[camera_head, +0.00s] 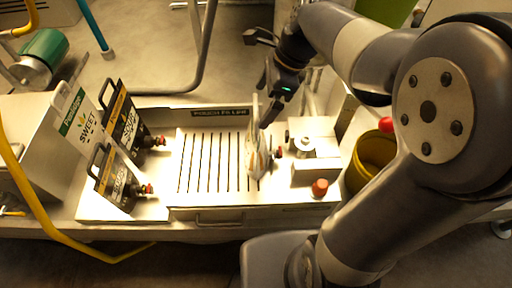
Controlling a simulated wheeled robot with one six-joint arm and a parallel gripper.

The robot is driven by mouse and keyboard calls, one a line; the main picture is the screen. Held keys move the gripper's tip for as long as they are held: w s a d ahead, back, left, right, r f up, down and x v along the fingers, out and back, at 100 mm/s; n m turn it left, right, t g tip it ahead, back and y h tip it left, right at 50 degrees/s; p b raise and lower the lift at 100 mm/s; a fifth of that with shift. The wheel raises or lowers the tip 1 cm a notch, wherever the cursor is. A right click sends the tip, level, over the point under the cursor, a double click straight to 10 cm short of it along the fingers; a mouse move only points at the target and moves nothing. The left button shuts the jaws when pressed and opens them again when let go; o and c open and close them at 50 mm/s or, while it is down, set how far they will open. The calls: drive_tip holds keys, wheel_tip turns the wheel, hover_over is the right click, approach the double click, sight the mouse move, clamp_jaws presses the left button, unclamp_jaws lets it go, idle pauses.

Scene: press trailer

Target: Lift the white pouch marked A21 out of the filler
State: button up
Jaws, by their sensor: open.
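A white pouch (257,150) stands upright at the right end of the slatted filler tray (207,196), seen nearly edge-on. Its marking cannot be read from here. A red-and-dark cap or spout shows at its right side. My gripper (268,108) is at the pouch's upper part, pointing down from the upper right. It is open, and its fingers are small and dark here. I cannot tell whether they straddle the pouch or only stand beside it.
Several pouches, one labelled SWEET (88,128) and dark ones (121,124), stand at left. The metal filler block (316,146), an orange-red knob (320,187) and a yellow bucket (374,160) are at right. A yellow hose (45,215) runs at left.

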sight(256, 104)
drive_tip(key=x, duration=0.2)
drive_tip(key=p+x, duration=0.1)
drive_tip(key=x, duration=0.2)
drive_tip(key=shift+w+a, duration=0.1)
drive_tip(key=shift+a, duration=0.3)
drive_tip(key=shift+c, duration=0.4)
drive_tip(key=shift+r, duration=0.1)
drive_tip(key=c, duration=1.7)
drive_tip(key=shift+w+r, duration=0.1)
drive_tip(key=shift+r, duration=0.05)
